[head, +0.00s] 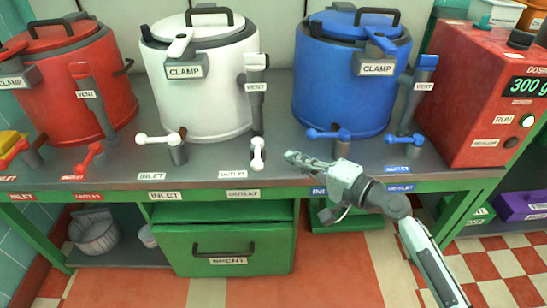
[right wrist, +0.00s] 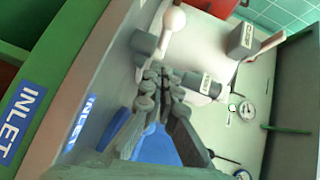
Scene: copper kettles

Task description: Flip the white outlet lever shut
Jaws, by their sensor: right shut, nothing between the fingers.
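The white outlet lever (head: 257,154) sits low at the right front of the white kettle (head: 205,95), above an OUTLET label (head: 243,194). Its arm points toward the front edge of the counter. My right gripper (head: 292,157) is shut and empty, just to the right of this lever, with a small gap between them in the head view. In the right wrist view, my closed fingertips (right wrist: 158,78) point toward a white lever with a round knob (right wrist: 174,19) on a grey valve body. My left gripper is not in view.
The white inlet lever (head: 155,139) is to the left on the same counter (head: 205,178). The blue kettle (head: 345,95) with its blue inlet lever (head: 325,135) stands close to my right gripper. A red kettle (head: 70,95) and a red dosing unit (head: 485,100) flank them.

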